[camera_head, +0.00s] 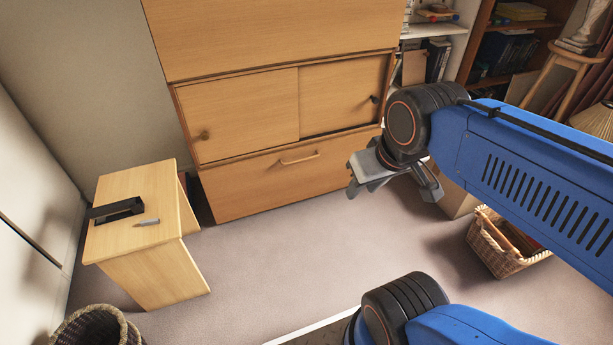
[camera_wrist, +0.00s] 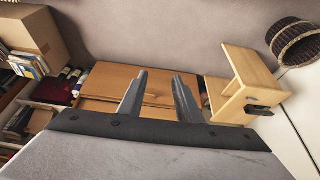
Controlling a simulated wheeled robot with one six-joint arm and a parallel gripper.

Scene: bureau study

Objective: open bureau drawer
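The wooden bureau (camera_head: 240,45) stands against the back wall, with two sliding doors above a wide bottom drawer (camera_head: 245,185). The drawer looks shut, its front flush with the bureau. A pale bar handle (camera_head: 300,158) sits at the upper middle of the drawer front. My gripper (camera_head: 394,187) is open and empty, in front of and to the right of the drawer, apart from the handle. In the wrist view the two fingers of my gripper (camera_wrist: 158,82) stand apart, with the bureau (camera_wrist: 105,80) behind them, seen upside down.
A small wooden table (camera_head: 135,190) with a black item and a small grey object stands left of the bureau. A wicker basket (camera_head: 95,328) is at lower left, another basket (camera_head: 495,250) at right. Bookshelves (camera_head: 510,55) stand behind at right. Carpet before the drawer is clear.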

